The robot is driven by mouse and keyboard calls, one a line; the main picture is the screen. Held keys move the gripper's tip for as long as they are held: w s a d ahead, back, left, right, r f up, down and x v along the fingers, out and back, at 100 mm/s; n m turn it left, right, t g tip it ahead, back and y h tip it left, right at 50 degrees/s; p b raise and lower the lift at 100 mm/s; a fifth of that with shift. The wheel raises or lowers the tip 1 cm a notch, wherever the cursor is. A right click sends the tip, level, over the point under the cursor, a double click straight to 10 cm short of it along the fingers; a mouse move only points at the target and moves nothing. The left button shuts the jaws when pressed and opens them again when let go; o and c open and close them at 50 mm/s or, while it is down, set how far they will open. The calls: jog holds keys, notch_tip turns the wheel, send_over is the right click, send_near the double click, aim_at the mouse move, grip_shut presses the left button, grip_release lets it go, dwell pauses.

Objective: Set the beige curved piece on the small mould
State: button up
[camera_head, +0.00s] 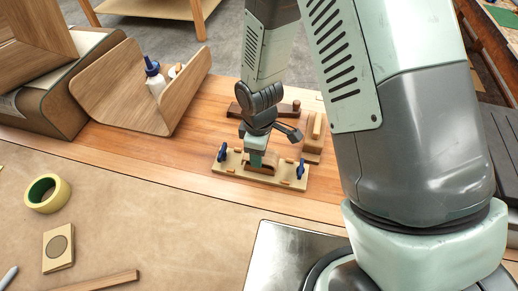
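The small mould (231,165) looks like a low pale wooden base on the bench, with a blue wing-shaped knob at its left and right ends and a brown block in its middle. My gripper (256,161) points down at the middle of this base, with its tip in front of or against the brown block. Whether its fingers are apart or closed on something is too small to tell. I cannot clearly make out the beige curved piece; the gripper and the brown block may hide it.
A pale wooden block (314,130) stands close right of the base, and a dark brown wooden tool (237,110) lies behind it. A bent wooden shell (110,88) with a glue bottle (154,78) is at left. Yellow tape (46,205) lies front left.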

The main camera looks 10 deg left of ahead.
jog(key=shift+f, duration=1.15)
dwell(0.8)
jog(key=o, duration=1.4)
jog(key=shift+o, duration=0.2)
jog(key=shift+r, duration=4.05)
